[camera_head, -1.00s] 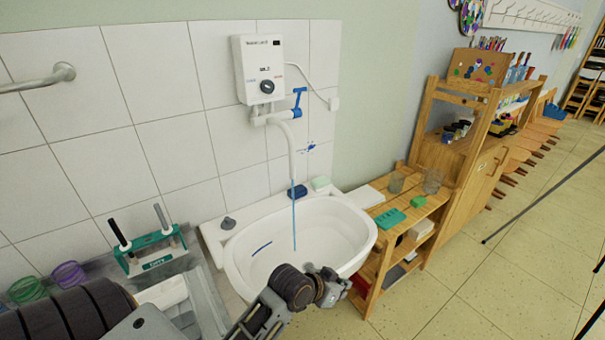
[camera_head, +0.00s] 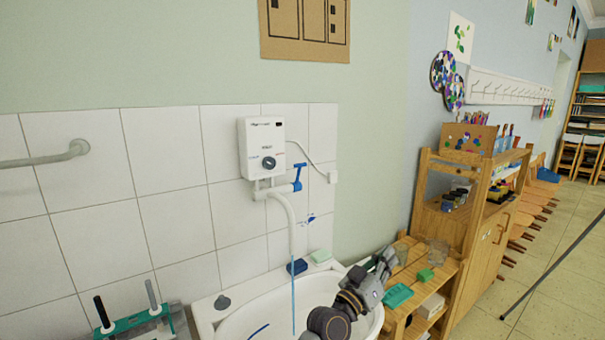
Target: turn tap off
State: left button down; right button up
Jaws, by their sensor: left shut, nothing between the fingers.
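The tap is a white pipe under a white wall heater (camera_head: 262,147), with a blue lever handle (camera_head: 298,178) at its right. The curved white spout (camera_head: 289,222) hangs down, and a thin blue stream of water (camera_head: 293,300) runs from it into the white sink (camera_head: 262,308). My left gripper (camera_head: 388,258) is shut and empty. It appears over the sink's right side, lower and to the right of the blue handle, and apart from it. My left forearm hides part of the basin. My right gripper is out of view.
A wooden shelf (camera_head: 462,235) with jars stands at the right. A wall rail (camera_head: 50,158) is at the left. The space before the handle looks clear.

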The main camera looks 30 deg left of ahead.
pick_arm(q)
jog(key=w+a+r+n+t+y, duration=0.2)
jog(key=a+r+n+y, duration=0.2)
jog(key=r+n+y, duration=0.15)
jog(key=w+a+r+n+t+y, duration=0.1)
jog(key=a+r+n+t+y, duration=0.2)
jog(key=a+r+n+y, duration=0.25)
jog(key=w+a+r+n+g+y, duration=0.1)
jog(key=a+n+g+y, duration=0.4)
jog(key=n+g, duration=0.4)
jog(key=w+a+r+n+g+y, duration=0.1)
jog(key=a+r+n+g+y, duration=0.1)
jog(key=a+n+g+y, duration=0.3)
jog(key=shift+n+g+y, duration=1.4)
jog(key=shift+n+g, duration=0.7)
jog(key=shift+n, duration=0.8)
jog(key=shift+r, duration=0.1)
